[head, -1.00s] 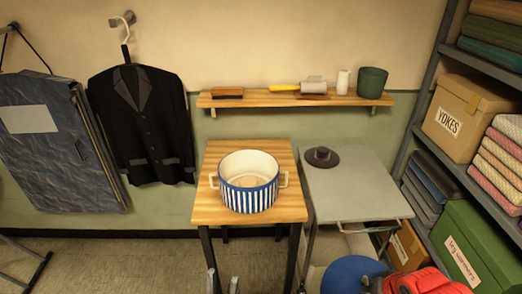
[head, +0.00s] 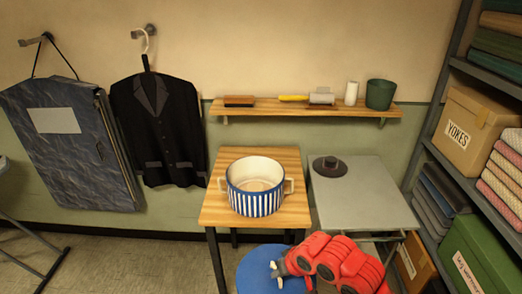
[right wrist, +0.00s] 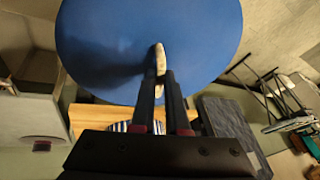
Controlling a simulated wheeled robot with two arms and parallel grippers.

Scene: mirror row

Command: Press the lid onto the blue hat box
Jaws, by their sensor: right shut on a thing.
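The hat box (head: 255,203) is round, with blue and white stripes, a white inside and two side handles. It stands upright and open on the wooden table (head: 215,214), with a tan round patch visible inside. The lid (head: 252,278) is a plain blue disc at the bottom of the head view, in front of the table and apart from the box. My right gripper (head: 277,268) is shut on the lid's pale handle. In the right wrist view the lid (right wrist: 110,35) fills the top, and the fingers (right wrist: 160,80) pinch its handle. My left gripper is not in view.
A grey table (head: 352,190) with a dark hat (head: 328,168) stands right of the wooden table. A wall shelf (head: 300,108) with a green pot (head: 380,94) and brushes is behind. A loaded rack (head: 440,140) bounds the right; a suit (head: 158,125) hangs at left.

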